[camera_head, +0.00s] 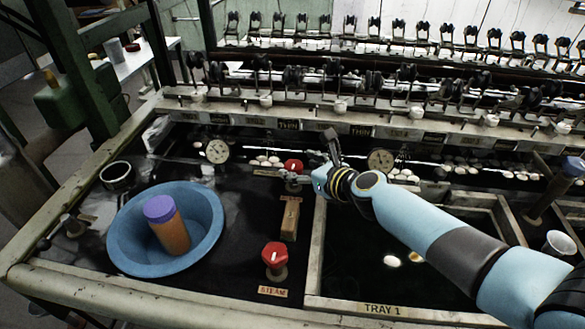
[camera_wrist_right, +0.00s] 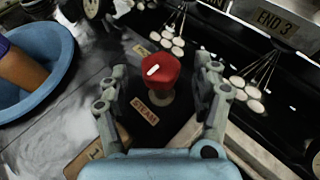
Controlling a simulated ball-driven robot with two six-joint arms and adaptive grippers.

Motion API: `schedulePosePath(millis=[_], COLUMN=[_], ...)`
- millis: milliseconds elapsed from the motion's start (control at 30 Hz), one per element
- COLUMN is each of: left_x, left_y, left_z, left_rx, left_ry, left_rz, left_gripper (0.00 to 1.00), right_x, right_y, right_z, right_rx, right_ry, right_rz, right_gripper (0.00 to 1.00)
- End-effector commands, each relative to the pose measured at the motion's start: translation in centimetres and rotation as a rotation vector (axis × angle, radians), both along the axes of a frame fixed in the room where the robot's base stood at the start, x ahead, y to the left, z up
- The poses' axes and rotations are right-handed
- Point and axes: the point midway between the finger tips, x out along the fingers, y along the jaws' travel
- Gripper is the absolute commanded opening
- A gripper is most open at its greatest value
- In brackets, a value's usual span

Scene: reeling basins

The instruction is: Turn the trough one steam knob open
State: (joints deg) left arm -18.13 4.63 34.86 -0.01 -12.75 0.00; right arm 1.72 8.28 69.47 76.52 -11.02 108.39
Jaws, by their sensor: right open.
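Two red steam knobs, each with a white mark, show in the head view. The far knob (camera_head: 293,166) stands by a pressure gauge (camera_head: 217,151); the near knob (camera_head: 275,255) stands behind a STEAM label (camera_head: 272,291). A wooden block (camera_head: 290,218) lies between them; its face reads 1 in the wrist view (camera_wrist_right: 97,150). My right gripper (camera_head: 312,163) is open at the far knob, its fingers spread. In the right wrist view the red knob (camera_wrist_right: 161,74) appears between the open fingertips (camera_wrist_right: 163,80), with a gap on both sides. My left gripper is not in view.
A blue basin (camera_head: 125,235) holding an orange, purple-topped cylinder (camera_head: 168,226) stands at the left. The TRAY 1 frame (camera_head: 385,309) lies under my right arm. Reeling rows with cocoons run along the back. A second gauge (camera_head: 380,160) stands right of the gripper.

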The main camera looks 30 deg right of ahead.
Motion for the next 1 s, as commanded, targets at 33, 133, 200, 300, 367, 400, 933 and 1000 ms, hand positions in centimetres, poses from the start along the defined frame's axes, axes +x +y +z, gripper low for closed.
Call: schedulePosePath(millis=[33,133,200,300,367,400,933,1000], left_x=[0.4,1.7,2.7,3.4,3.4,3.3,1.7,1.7], left_y=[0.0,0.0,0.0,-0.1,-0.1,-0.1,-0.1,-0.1], left_z=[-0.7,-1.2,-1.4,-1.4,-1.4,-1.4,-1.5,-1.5], left_rx=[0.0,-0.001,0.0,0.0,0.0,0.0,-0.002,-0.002], left_ry=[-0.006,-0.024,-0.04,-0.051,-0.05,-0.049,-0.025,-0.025], left_rz=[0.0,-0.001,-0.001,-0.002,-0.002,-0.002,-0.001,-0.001], left_gripper=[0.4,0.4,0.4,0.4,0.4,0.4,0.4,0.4], right_x=[0.9,2.1,2.6,3.0,3.1,3.1,3.1,3.1], right_y=[0.2,0.3,0.4,0.4,0.4,0.4,0.4,0.4], right_z=[-0.6,-1.1,-1.3,-1.3,-1.3,-1.3,-1.3,-1.3], right_rx=[0.001,0.0,0.0,-0.001,-0.001,-0.001,-0.001,-0.001], right_ry=[-0.001,0.0,0.0,0.0,0.0,0.0,0.0,0.0], right_rz=[0.0,0.0,0.0,0.0,0.0,0.0,0.0,0.0], right_gripper=[0.66,0.66,0.66,0.66,0.66,0.66,0.17,0.09])
